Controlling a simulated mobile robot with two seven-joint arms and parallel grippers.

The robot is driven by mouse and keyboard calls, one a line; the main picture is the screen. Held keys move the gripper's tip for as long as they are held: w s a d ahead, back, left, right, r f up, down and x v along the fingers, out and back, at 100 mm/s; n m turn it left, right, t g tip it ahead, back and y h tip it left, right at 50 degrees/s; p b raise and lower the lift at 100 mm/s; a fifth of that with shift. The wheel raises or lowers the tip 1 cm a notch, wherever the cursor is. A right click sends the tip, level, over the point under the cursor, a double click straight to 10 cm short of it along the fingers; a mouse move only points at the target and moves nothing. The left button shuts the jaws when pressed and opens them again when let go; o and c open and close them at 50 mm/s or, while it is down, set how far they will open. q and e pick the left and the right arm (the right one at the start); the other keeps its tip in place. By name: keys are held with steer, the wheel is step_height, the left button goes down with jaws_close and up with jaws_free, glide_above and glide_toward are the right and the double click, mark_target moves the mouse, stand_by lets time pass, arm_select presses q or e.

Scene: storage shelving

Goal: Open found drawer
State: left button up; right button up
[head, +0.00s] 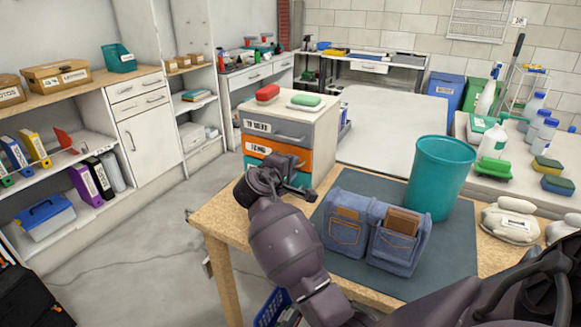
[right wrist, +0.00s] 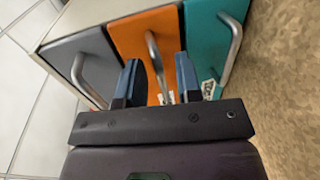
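A small drawer cabinet (head: 327,112) stands at the far edge of the wooden table in the head view. It has a grey top drawer (head: 275,129), an orange middle drawer (head: 283,153) and a teal bottom drawer, all looking closed. The drawers also show side by side in the right wrist view: grey (right wrist: 85,62), orange (right wrist: 140,32) and teal (right wrist: 212,30). My right gripper (right wrist: 157,68) is open in front of the orange drawer, its fingers on either side of the metal handle (right wrist: 152,50). Contact cannot be told. My left gripper is not in view.
Red and green items (head: 267,93) lie on the cabinet top. A denim organizer (head: 375,240) and teal bin (head: 437,178) stand on the dark mat (head: 455,255) beside my right arm. Open floor (head: 130,255) lies to the left.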

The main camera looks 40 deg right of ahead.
steer(key=shift+w+d+f, duration=0.15)
steer(key=shift+w+d, duration=0.05)
steer(key=shift+d, duration=0.35)
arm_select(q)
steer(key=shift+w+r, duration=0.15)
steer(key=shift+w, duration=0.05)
arm_select(e)
steer(key=shift+d, duration=0.1)
jaws_close()
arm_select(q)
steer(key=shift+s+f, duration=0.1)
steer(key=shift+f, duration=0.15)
